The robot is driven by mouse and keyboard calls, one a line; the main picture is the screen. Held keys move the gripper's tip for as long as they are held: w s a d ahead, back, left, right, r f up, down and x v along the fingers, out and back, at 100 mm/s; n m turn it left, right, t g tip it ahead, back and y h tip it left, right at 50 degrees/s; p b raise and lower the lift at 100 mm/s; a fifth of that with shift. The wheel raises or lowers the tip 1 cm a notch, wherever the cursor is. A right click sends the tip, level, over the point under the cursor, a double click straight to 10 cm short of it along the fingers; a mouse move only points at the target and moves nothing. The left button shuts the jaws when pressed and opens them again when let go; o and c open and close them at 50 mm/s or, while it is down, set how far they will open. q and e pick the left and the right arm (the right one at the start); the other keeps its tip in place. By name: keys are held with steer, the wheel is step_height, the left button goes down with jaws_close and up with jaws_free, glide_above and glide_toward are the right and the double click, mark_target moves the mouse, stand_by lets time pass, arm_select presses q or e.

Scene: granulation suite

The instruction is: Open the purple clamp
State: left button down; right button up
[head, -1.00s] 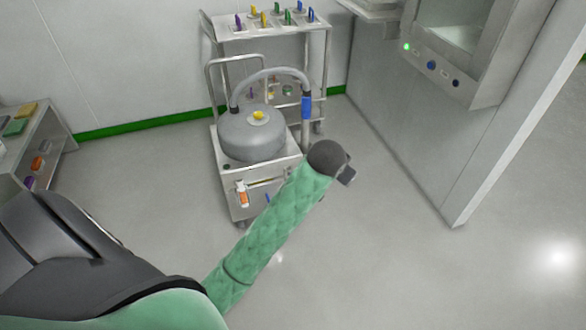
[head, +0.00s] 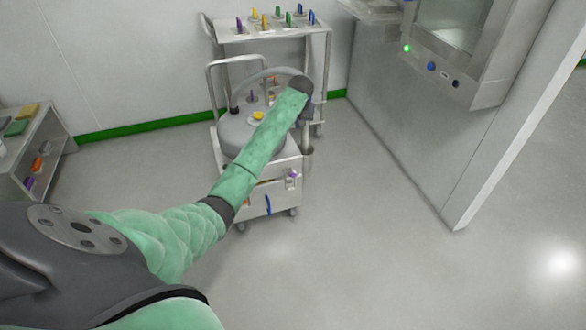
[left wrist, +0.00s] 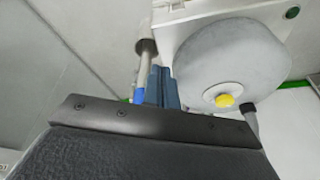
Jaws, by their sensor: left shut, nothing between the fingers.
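The fingers are hidden there. The purple clamp does not clearly show in the left wrist view. My right gripper is out of view.
The cart bears a round grey vessel (head: 235,135) with a yellow knob (head: 258,115) and a hose, partly behind my arm. A rack trolley (head: 270,32) with coloured pieces stands behind. A shelf (head: 50,150) is at left, a wall cabinet at right. Floor at right is clear.

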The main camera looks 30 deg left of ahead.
mark_target(292, 172)
arm_select(q)
step_height(292, 172, down, 8)
steer(key=s+a+n+g, duration=0.1)
steer(key=s+n+g, duration=0.1)
steer(key=n, duration=0.3)
steer(key=shift+s+a+f+n+h, duration=0.2)
steer(key=shift+a+f+n+h, duration=0.1)
steer(key=shift+a+h, duration=0.1)
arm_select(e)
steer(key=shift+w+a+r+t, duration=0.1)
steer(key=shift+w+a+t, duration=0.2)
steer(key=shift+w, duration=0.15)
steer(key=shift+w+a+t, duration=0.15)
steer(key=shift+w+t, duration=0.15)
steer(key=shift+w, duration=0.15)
